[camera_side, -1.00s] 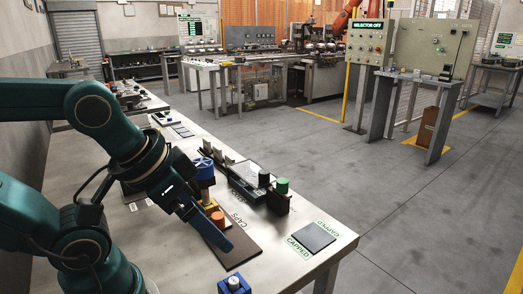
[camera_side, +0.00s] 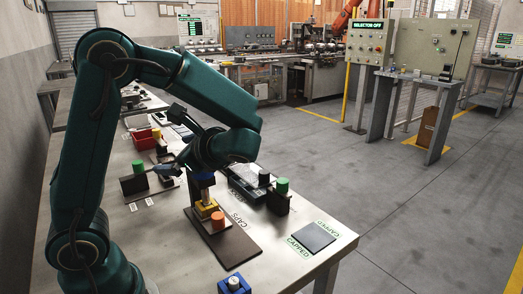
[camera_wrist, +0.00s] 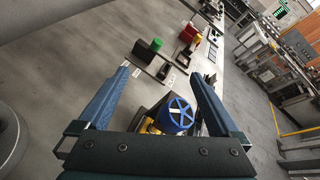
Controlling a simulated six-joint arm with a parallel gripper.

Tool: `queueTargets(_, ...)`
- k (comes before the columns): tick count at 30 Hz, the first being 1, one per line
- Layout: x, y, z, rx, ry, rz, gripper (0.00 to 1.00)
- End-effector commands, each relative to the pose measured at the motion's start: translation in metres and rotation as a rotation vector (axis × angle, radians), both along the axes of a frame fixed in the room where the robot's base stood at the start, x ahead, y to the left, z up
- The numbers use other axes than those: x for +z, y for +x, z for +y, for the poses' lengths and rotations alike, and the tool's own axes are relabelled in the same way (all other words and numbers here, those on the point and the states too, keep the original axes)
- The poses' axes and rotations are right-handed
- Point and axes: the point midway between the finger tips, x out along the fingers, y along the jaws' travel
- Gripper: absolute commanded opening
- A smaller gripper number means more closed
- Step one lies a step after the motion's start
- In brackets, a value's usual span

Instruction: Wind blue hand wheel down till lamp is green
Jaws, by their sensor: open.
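The blue hand wheel (camera_wrist: 178,113) shows in the wrist view, spoked, above a yellow base, near the right finger. In the side view my wrist hides most of it; its yellow base (camera_side: 206,208) stands on a dark brown board (camera_side: 235,246). My gripper (camera_wrist: 158,73) is open, its two blue fingers wide apart with nothing seen held. In the side view its fingers reach out to the left of the wheel's stand. Green-topped pieces stand to the right (camera_side: 282,186) and left (camera_side: 138,166); I cannot tell whether either is the lamp.
An orange cylinder (camera_side: 217,219) stands in front of the yellow base. A dark "CAPPED" pad (camera_side: 311,237) lies at the bench's right edge and a blue block (camera_side: 234,284) at the front. A red bin (camera_side: 142,138) is further back. The bench's front left is clear.

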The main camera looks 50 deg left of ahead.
Motion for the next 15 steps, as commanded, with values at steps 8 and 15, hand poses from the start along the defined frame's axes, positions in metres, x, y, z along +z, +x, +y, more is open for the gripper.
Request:
queueTargets(8, -0.021, 0.054, 0.010, -0.156, 0.277, 0.323, 0.99)
queueTargets(15, -0.052, 0.064, 0.007, -0.217, 0.321, 0.448, 0.99)
